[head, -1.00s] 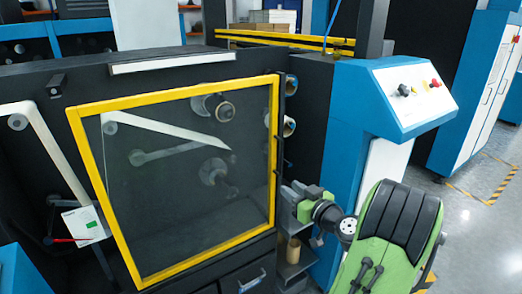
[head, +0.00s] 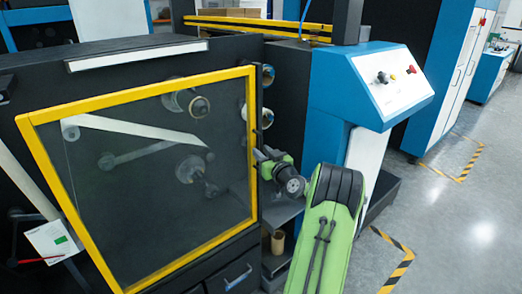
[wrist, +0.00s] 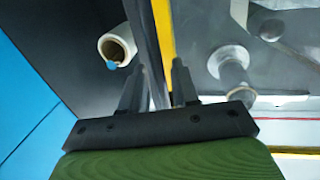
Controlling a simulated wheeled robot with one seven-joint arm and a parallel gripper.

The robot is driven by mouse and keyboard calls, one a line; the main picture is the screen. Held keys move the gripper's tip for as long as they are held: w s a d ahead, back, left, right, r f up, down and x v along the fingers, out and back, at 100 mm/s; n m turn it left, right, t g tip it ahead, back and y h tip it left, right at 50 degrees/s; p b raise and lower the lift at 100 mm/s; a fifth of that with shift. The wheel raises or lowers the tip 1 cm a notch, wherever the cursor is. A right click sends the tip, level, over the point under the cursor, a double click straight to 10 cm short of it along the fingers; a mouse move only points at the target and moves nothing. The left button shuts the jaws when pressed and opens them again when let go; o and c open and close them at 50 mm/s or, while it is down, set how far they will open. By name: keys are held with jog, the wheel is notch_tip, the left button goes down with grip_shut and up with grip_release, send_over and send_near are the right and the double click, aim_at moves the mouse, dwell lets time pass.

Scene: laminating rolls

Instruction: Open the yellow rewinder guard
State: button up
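The rewinder guard is a clear panel in a yellow frame (head: 137,98) on the front of the dark machine. It looks closed, and rollers and a pale web show through it. A thin dark bar, perhaps its handle (head: 257,140), lies along its right edge. In the wrist view the two fingers (wrist: 157,85) are apart. A dark upright bar (wrist: 146,45) and the yellow frame edge (wrist: 163,35) appear between them. I cannot tell whether a finger touches the bar.
A blue console (head: 375,85) with a sloped button panel stands right of the guard. A cardboard core (head: 278,242) sits on a shelf below my gripper. A roll core (wrist: 117,46) shows left of the fingers. Open grey floor (head: 460,230) with hazard tape lies to the right.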

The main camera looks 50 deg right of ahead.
jog(key=shift+w+d, duration=0.25)
jog(key=shift+w, duration=0.3)
grip_shut()
